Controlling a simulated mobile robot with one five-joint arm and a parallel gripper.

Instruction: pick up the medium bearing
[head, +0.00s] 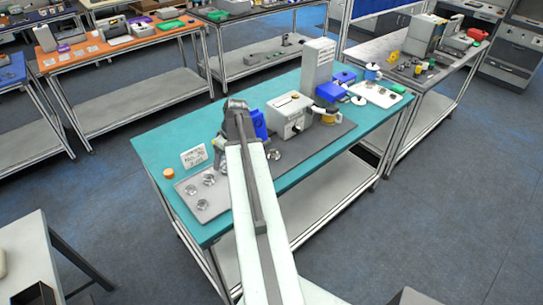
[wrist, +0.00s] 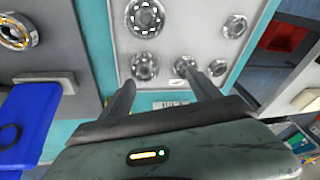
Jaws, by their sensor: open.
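Several silver ring bearings lie on a light grey tray (head: 182,207) at the left end of the teal table. In the wrist view the tray (wrist: 190,35) holds a large bearing (wrist: 145,18) at top, a mid-sized bearing (wrist: 145,66) below it, a similar bearing (wrist: 235,26) at upper right, and smaller ones (wrist: 217,67) lower right. I cannot tell for sure which is the medium one. My gripper (wrist: 158,77) is open and empty above the tray, with bearings showing between and beyond its fingertips. In the head view my arm hides part of the tray.
A sign card (head: 194,156) and an orange-brown cylinder (head: 169,173) stand beside the tray. A grey machine (head: 290,115), a tall grey box (head: 317,65) and blue parts stand further right. In the wrist view another bearing (wrist: 15,32) lies on the dark mat.

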